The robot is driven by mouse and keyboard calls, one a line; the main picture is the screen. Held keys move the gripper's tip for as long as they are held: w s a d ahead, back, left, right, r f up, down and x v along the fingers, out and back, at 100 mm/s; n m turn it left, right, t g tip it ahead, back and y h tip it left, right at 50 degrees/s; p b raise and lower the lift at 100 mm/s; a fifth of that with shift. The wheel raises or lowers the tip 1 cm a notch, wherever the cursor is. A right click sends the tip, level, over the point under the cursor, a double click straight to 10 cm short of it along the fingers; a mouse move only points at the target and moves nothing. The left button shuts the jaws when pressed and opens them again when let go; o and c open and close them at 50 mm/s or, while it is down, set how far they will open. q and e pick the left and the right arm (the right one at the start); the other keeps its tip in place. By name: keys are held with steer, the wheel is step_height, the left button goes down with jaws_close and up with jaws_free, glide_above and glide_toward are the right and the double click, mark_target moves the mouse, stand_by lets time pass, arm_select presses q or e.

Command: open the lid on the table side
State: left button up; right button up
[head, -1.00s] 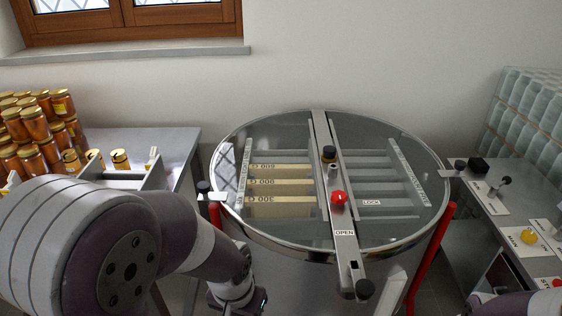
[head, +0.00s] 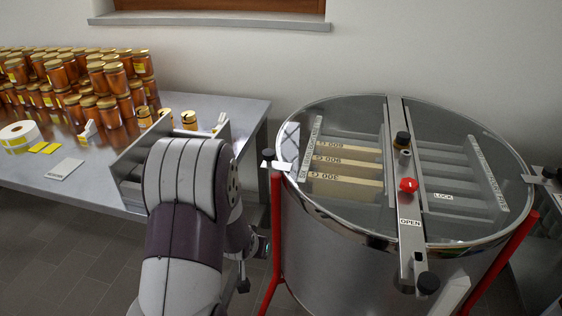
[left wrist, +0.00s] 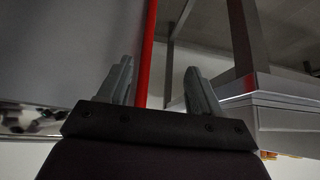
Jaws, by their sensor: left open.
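A round steel tank stands on red legs, with two clear lid halves shut on either side of a steel crossbar (head: 393,140). The left lid half (head: 305,130) is on the side of the table (head: 90,180); a small black knob (head: 268,155) sticks out at its left rim. The right lid half (head: 470,150) lies flat too. My left gripper (head: 258,255) is low between table and tank, below the rim and apart from the knob, partly hidden by my arm. In the left wrist view, its two fingers (left wrist: 160,88) are spread and empty. My right gripper is out of view.
Honey jars (head: 100,75) crowd the back of the table, with a label roll (head: 20,135) at its left. A red tank leg (head: 277,230) stands close to my left gripper. The crossbar carries a red knob (head: 408,185) and black knobs.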

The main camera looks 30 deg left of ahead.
arm_select(q)
steer(key=w+a+t+y, duration=0.1)
steer(key=w+a+t, duration=0.2)
steer(key=w+a, duration=0.15)
steer(key=t+y, duration=0.1)
steer(key=t, duration=0.7)
glide_toward(267, 157)
steer(key=shift+m, duration=0.3)
steer(key=p+x, duration=0.1)
steer(key=x, duration=1.1)
steer(key=shift+f, duration=0.15)
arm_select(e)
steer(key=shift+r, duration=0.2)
arm_select(q)
jaws_close()
